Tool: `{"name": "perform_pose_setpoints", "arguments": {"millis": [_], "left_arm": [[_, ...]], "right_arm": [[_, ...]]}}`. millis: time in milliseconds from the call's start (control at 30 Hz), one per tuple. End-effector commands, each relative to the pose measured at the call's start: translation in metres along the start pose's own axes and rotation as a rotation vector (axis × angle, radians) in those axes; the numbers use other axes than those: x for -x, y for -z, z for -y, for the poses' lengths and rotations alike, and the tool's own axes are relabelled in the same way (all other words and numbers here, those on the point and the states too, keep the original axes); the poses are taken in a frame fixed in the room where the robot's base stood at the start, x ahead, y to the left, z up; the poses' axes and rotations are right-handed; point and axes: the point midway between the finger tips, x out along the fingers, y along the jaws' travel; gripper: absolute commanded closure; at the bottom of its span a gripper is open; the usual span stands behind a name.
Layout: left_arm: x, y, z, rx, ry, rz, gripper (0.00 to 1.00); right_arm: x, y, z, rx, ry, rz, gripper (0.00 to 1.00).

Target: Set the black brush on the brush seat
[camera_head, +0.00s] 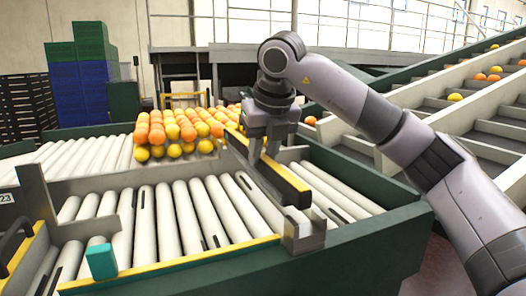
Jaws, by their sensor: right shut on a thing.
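The black brush (282,183) is a long dark bar with a yellow upper edge. It slants from the upper left to the lower right above the rollers. My right gripper (263,158) comes down from above and is shut on the brush near its middle. The brush's near end is just above or against a grey upright bracket (304,234) at the conveyor's front edge; I cannot tell whether they touch. This bracket may be the brush seat, but that is not clear. My left gripper is not in view.
White rollers (167,222) fill the green-framed conveyor (365,243). Several oranges and yellow fruits (172,133) gather behind the brush. A teal block (101,261) and a grey bracket (36,192) stand at the left. An inclined conveyor (470,120) rises at the right.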

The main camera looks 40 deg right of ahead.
Motion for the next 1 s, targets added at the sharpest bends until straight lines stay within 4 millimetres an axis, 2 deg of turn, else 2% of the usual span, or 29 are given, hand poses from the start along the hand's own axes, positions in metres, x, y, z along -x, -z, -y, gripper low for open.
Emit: {"name": "perform_pose_setpoints", "arguments": {"millis": [1000], "left_arm": [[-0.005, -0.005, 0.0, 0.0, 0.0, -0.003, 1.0]], "right_arm": [[-0.011, 0.005, 0.0, 0.0, -0.001, 0.002, 1.0]]}}
